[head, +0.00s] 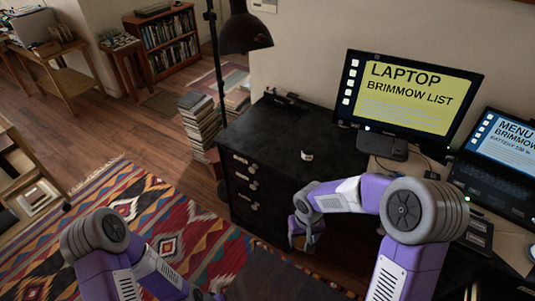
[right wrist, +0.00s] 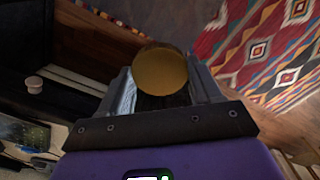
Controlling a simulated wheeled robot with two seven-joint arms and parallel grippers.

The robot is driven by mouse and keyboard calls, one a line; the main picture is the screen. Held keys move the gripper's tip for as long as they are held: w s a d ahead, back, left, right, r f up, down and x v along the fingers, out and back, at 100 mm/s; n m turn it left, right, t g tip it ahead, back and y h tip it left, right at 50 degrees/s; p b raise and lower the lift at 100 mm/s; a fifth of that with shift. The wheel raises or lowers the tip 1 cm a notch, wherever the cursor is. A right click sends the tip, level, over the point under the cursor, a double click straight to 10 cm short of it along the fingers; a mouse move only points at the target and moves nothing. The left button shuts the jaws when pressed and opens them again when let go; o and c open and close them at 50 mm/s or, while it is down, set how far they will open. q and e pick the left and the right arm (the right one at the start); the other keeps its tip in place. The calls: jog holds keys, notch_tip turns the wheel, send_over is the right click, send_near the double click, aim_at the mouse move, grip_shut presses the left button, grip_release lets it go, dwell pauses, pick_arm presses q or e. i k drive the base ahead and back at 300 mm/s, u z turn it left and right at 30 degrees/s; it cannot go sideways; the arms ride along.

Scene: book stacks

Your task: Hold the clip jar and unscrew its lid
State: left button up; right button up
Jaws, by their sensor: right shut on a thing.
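My right gripper (head: 306,240) hangs in front of the black drawer cabinet, low beside its front right part. In the right wrist view its fingers (right wrist: 162,88) are shut on a round thing with a dull amber-yellow top, which I take to be the clip jar (right wrist: 160,70). Only its round end shows there; its sides are hidden by the fingers. I cannot tell whether that end is lidded. A small round white thing, perhaps a lid (head: 307,155), lies on the cabinet top; it also shows in the right wrist view (right wrist: 34,84).
The black cabinet (head: 268,127) has a mostly clear top at its left. A monitor (head: 410,95) and a laptop (head: 500,145) stand to the right. A book stack (head: 200,125) and a black lamp (head: 245,32) are behind. A patterned rug (head: 165,215) covers the floor at left.

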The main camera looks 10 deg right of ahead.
aim_at(309, 147)
jog(key=u, duration=0.45)
jog(key=i, duration=1.1)
jog(key=z, duration=0.95)
